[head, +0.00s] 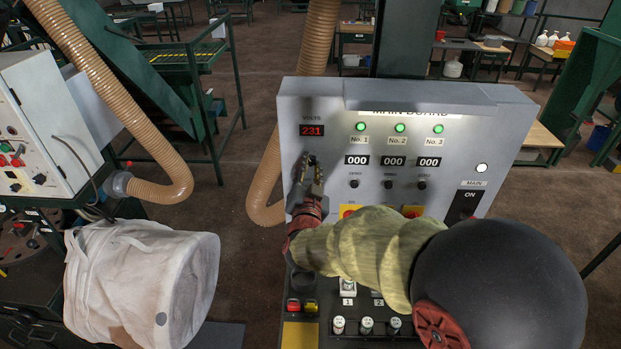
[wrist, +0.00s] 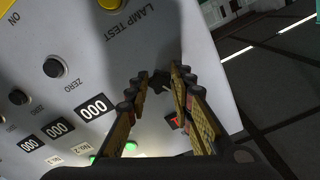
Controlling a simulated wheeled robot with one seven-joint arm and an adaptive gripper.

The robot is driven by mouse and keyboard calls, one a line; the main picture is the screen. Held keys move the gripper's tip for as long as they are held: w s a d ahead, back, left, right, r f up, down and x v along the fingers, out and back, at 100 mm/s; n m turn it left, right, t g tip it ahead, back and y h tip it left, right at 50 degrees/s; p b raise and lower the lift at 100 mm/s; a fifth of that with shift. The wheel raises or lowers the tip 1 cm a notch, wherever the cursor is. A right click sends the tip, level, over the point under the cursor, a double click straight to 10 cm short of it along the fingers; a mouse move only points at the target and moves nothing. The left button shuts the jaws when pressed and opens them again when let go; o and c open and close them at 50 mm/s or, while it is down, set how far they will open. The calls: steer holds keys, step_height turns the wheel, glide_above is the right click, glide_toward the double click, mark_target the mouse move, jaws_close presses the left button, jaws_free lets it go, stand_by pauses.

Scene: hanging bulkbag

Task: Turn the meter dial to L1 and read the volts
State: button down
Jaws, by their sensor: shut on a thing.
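The main board (head: 300,105) is a grey panel with a red volts display (head: 312,130) at its upper left, reading 231. My gripper (head: 309,165) is at the panel just below that display, shut on the meter dial. In the wrist view, the fingers (wrist: 160,82) close around a small dark knob (wrist: 160,76), the meter dial. The fingers hide most of the dial, and its pointer and position markings cannot be read in either view.
Three green lamps (head: 400,128) are lit above counters reading 000, with black zero knobs (head: 388,184) below. The main switch (head: 463,205) is at the panel's right. A tan hose (head: 268,165) hangs by its left edge, and a white bulk bag (head: 140,285) stands at lower left.

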steer(key=shift+f+m+b, duration=0.1)
steer(key=shift+m+b, duration=0.5)
steer(key=shift+b, duration=0.05)
steer(key=c, duration=1.5)
jaws_free()
steer(key=shift+c, duration=0.2)
steer(key=s, duration=1.2)
steer(key=shift+a, duration=0.2)
